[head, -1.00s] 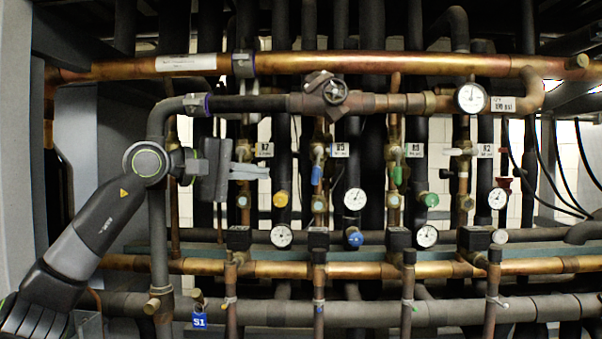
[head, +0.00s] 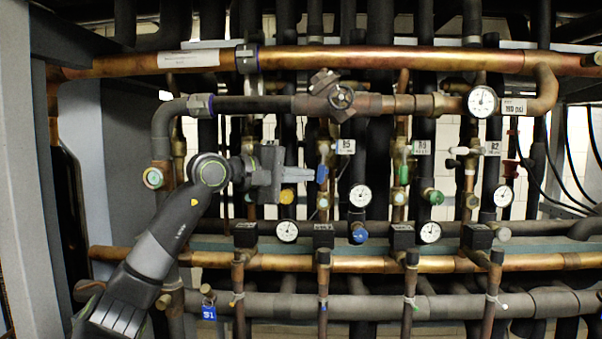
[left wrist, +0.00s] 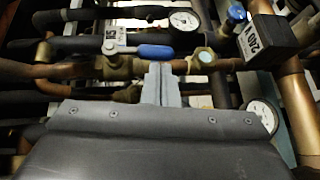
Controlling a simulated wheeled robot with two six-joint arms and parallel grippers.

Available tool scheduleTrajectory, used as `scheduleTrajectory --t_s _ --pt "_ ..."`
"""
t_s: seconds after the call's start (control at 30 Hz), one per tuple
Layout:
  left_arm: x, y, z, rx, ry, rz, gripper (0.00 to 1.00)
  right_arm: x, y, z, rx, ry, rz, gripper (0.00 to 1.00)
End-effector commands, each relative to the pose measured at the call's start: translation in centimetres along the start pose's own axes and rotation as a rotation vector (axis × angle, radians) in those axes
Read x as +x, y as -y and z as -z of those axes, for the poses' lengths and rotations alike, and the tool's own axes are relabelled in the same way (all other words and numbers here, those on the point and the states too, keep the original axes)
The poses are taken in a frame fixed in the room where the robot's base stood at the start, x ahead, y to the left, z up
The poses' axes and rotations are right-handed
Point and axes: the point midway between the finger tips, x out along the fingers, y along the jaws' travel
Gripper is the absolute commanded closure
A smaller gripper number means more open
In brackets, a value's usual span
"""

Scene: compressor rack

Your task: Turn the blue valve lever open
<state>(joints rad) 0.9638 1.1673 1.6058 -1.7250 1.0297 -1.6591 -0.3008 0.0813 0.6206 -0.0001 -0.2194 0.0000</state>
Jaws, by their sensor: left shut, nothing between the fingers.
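The blue valve lever (head: 322,173) hangs down along a vertical copper pipe, left of the R5 tag, in the head view. In the left wrist view the blue lever (left wrist: 156,51) lies just beyond my fingertips, beside its brass valve body (left wrist: 117,67). My left gripper (head: 311,174) reaches in from the left, with its tips right beside the lever. In the left wrist view its grey fingers (left wrist: 160,70) are together with nothing between them. I cannot tell whether the tips touch the lever. My right gripper is in neither view.
A green lever (head: 404,174) sits on the pipe to the right. A yellow knob (head: 287,196) is just below my left gripper, and a blue round knob (head: 358,234) is lower right. Gauges (head: 360,196) and a copper pipe (head: 400,61) crowd the rack.

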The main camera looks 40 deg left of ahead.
Motion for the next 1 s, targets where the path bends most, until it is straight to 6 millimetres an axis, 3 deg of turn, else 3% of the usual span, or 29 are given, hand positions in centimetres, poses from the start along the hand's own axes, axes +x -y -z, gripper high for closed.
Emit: scheduleTrajectory --t_s 0.17,0.53,1.0 --pt "0.0 0.1 0.0 -0.001 0.001 -0.002 1.00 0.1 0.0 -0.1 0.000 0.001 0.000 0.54" --pt "1.3 0.8 -1.1 -0.075 0.002 -0.112 1.00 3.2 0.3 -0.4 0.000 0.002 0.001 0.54" --pt "1.3 0.5 -1.1 -0.086 0.003 -0.128 1.00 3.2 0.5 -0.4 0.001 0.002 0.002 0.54"
